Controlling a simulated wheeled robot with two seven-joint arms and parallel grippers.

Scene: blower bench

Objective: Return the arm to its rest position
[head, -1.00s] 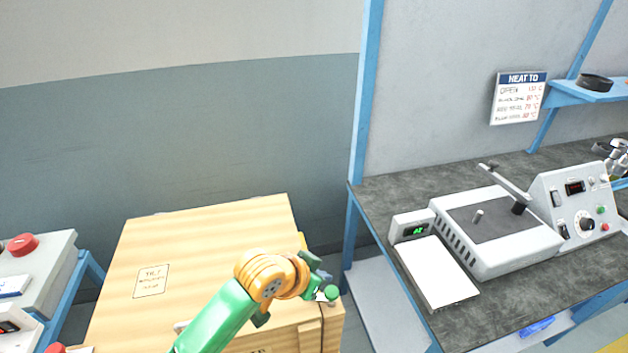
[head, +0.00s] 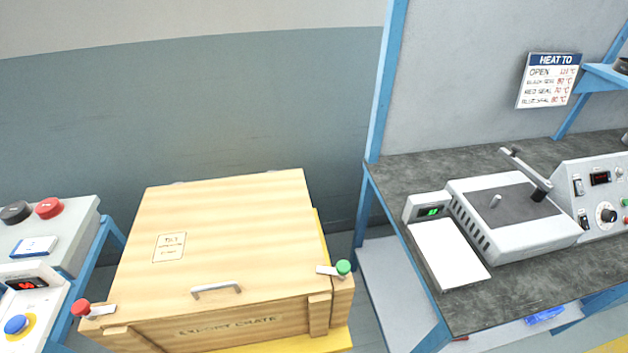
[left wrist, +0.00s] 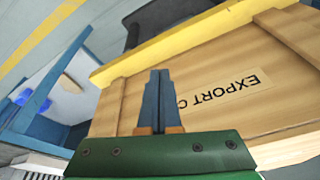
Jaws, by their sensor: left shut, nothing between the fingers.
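My left gripper (left wrist: 159,100) shows in the left wrist view, its two blue fingers together and nothing between them. It is in front of the crate's face with the "EXPORT CRATE" label; whether it touches the wood cannot be told. In the head view no arm or gripper shows. The wooden export crate (head: 225,225) stands at the lower middle with its lid down. A metal handle (head: 216,290) is on the lid's front. A latch with a green knob (head: 343,267) is at the right and one with a red knob (head: 80,308) at the left.
A dark bench (head: 400,172) with a blue frame stands right of the crate. It carries a grey machine (head: 515,252) with a lever and a white plate (head: 448,258). A control box (head: 70,225) with buttons stands at the left. A gap separates crate and bench.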

